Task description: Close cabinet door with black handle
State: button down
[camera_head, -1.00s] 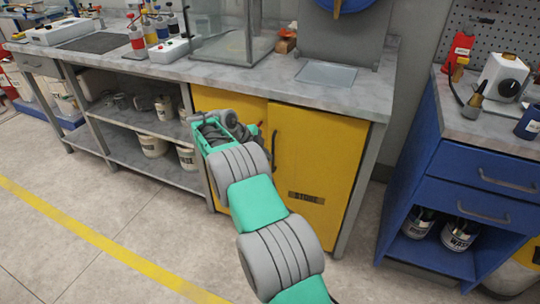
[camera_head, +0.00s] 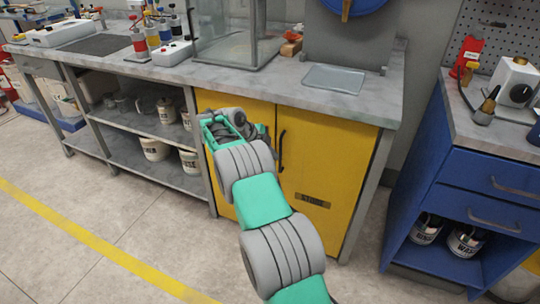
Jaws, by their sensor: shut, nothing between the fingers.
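The yellow cabinet door (camera_head: 325,165) under the bench has a black vertical handle (camera_head: 281,150) near its left edge and a dark label low down. The door looks flush or nearly flush with the cabinet front; a small gap cannot be ruled out. My gripper (camera_head: 258,132) is just left of the handle, in front of the yellow left-hand panel (camera_head: 228,99). It is shut and empty, and my own wrist partly hides its fingers. I cannot tell whether it touches the door or panel.
The grey worktop (camera_head: 240,81) overhangs the cabinet, with a glass box (camera_head: 222,40) on it. Open shelves (camera_head: 135,150) with pots are at left. A blue drawer cabinet (camera_head: 470,185) stands at right. The floor in front is clear.

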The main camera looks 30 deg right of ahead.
jog(key=s+a+f+p+v, duration=0.1)
jog(key=a+f+p+v, duration=0.1)
jog(key=v, duration=1)
jog(key=s+a+r+n+t+y+p, duration=0.1)
jog(key=a+r+n+p, duration=0.1)
jog(key=r+n+p, duration=0.35)
jog(key=s+a+r+n+t+y+p, duration=0.1)
jog(key=a+r+n+p, duration=0.15)
jog(key=r, duration=0.65)
jog(key=s+a+r+n+t+y+p, duration=0.1)
jog(key=s+a+r+n+y+p, duration=0.1)
jog(key=s+a+r+n+p, duration=0.4)
jog(key=s+a+r+n+t+y+p, duration=0.1)
jog(key=s+a+r+n+p, duration=0.15)
jog(key=s+a+n, duration=0.4)
jog(key=s+a+n+y+p, duration=0.1)
jog(key=s+a+n, duration=0.1)
jog(key=s, duration=0.4)
jog(key=s+a+f+n+y+p, duration=0.1)
jog(key=s+a+n, duration=0.2)
jog(key=s+n, duration=0.2)
jog(key=shift+s+f, duration=0.2)
jog(key=shift+s, duration=0.95)
jog(key=shift+a, duration=0.15)
